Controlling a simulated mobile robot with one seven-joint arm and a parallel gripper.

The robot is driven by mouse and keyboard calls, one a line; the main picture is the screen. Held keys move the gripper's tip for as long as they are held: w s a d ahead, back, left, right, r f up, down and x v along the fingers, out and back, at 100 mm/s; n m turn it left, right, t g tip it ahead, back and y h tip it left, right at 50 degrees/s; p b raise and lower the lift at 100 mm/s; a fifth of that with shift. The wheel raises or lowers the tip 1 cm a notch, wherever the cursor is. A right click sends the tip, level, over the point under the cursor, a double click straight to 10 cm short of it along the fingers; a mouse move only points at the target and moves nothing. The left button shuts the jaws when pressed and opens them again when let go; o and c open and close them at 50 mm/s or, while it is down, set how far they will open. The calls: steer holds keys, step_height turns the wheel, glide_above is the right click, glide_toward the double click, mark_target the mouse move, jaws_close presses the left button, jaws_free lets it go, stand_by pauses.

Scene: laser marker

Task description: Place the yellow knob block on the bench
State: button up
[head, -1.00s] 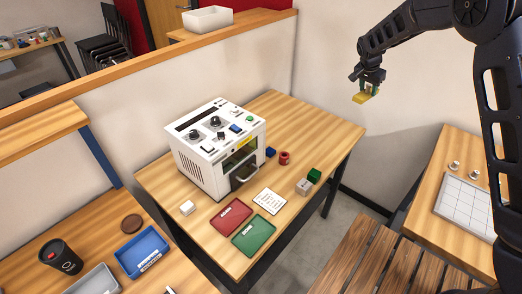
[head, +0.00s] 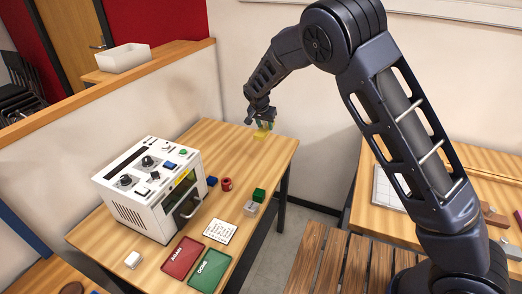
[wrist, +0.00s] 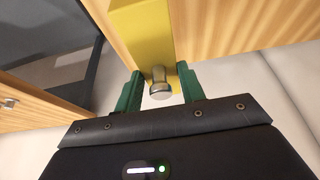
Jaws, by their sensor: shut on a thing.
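The yellow knob block (head: 260,135) is below my gripper (head: 264,124), over the back right part of the wooden bench (head: 215,137) in the head view. I cannot tell whether it touches the bench top. In the wrist view the yellow block (wrist: 142,28) has a metal knob (wrist: 160,84) on its near side. The green fingers of my gripper (wrist: 160,90) are closed in on both sides of the knob. The wood grain of a surface shows behind the block.
A white machine (head: 150,190) stands on the bench's left part. A blue block (head: 212,181), red ring-shaped piece (head: 226,184), green block (head: 259,195) and grey block (head: 251,208) lie mid-bench. A red tray (head: 183,257), green tray (head: 209,270) and white card (head: 220,231) lie nearer. The bench's back is clear.

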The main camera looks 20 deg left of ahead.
mark_target(260, 133)
step_height(260, 133, down, 13)
stand_by(0.6)
steer(key=shift+f, duration=0.15)
steer(key=o, duration=1)
steer(key=v, duration=1.2)
steer(key=shift+s, duration=0.1)
